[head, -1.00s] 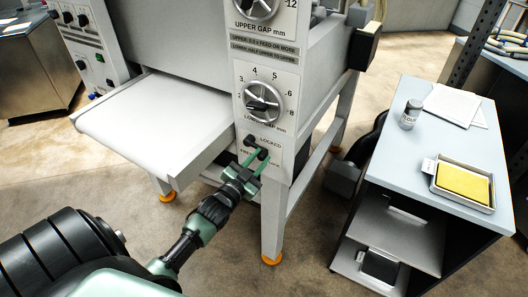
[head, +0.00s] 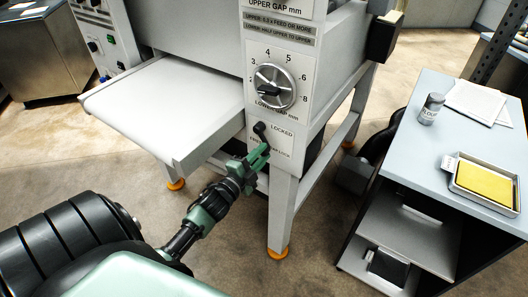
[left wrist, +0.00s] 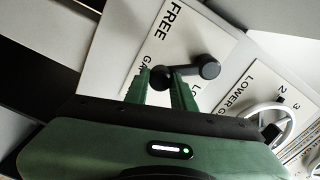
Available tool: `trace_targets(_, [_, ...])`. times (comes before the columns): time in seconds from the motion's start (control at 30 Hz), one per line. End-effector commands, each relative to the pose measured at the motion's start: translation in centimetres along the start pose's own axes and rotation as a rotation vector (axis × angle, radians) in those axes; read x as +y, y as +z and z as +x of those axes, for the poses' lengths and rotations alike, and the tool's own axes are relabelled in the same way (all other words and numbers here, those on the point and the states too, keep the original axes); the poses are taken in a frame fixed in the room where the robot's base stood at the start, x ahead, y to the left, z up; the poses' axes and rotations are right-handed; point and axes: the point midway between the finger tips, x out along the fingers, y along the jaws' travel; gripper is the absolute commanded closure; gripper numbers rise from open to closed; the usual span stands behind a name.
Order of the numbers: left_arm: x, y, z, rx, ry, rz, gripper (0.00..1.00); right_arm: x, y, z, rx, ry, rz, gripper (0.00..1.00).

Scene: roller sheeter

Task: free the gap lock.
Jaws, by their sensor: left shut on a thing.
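The gap lock lever (head: 260,130) is a short black bar with rounded ends on the white front panel, beside the word LOCKED. It also shows in the left wrist view (left wrist: 208,68), where FREE is printed to the upper left. My left gripper (head: 257,158) reaches up to the lever from below. In the left wrist view its green fingers (left wrist: 158,88) stand on either side of the lever's nearer black end and are shut on it. The fingers hide part of the lever and part of the lettering. My right gripper is out of view.
The lower gap dial (head: 273,80) sits just above the lever. A white feed table (head: 165,105) juts out at left of the panel. A machine leg (head: 281,215) stands below. A cart (head: 455,130) with a yellow pad (head: 486,182) stands at right.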

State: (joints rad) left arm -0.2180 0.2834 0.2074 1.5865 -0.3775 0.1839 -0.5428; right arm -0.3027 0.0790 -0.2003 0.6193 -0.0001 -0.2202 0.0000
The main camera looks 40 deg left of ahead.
Motion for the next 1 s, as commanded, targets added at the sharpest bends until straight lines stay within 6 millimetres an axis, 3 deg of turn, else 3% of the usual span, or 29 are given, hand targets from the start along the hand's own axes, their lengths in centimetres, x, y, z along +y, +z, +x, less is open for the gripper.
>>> trace_targets(0.73, [0.34,0.69,-0.09,-0.001,0.004,0.096,1.00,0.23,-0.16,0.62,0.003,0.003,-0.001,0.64])
trace_targets(0.77, [0.34,0.69,-0.09,-0.002,0.004,0.096,0.73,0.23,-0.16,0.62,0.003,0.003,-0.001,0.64])
trace_targets(0.83, [0.34,0.70,-0.09,-0.002,0.004,0.095,0.54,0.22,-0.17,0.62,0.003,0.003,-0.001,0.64])
trace_targets(1.0, [0.26,0.66,-0.06,-0.001,0.002,0.094,0.54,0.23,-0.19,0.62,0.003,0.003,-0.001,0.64])
